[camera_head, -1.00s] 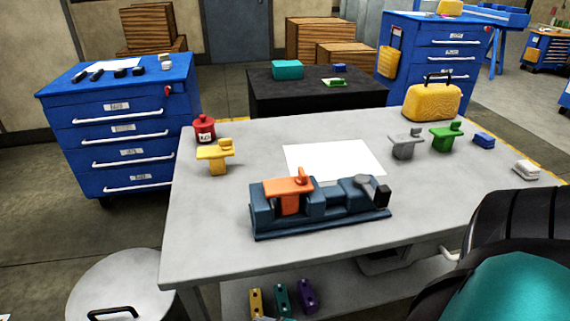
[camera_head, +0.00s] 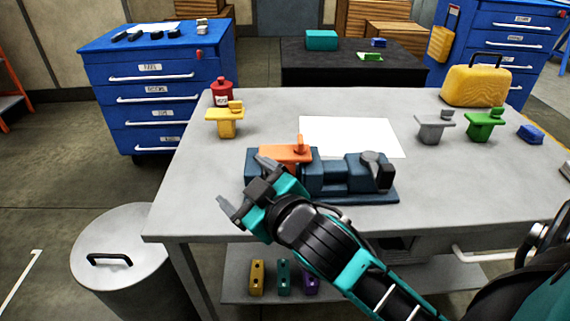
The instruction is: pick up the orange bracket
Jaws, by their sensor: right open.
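The orange bracket (camera_head: 287,153) sits in the left part of the dark blue jig (camera_head: 335,177) on the grey table (camera_head: 440,190). Its flat top and small upright knob show; its lower part is hidden behind my right gripper. My right gripper (camera_head: 245,183) is open and empty, with its fingers spread, in front of and slightly left of the bracket. One finger overlaps the jig's left end in the picture; I cannot tell whether it touches. My left gripper is not in view.
A yellow bracket (camera_head: 225,120) and a red canister (camera_head: 222,93) stand at the table's back left. A white sheet (camera_head: 350,135) lies behind the jig. Grey (camera_head: 434,127) and green (camera_head: 485,124) brackets and a yellow case (camera_head: 475,86) stand at right. A round bin (camera_head: 120,250) stands front left.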

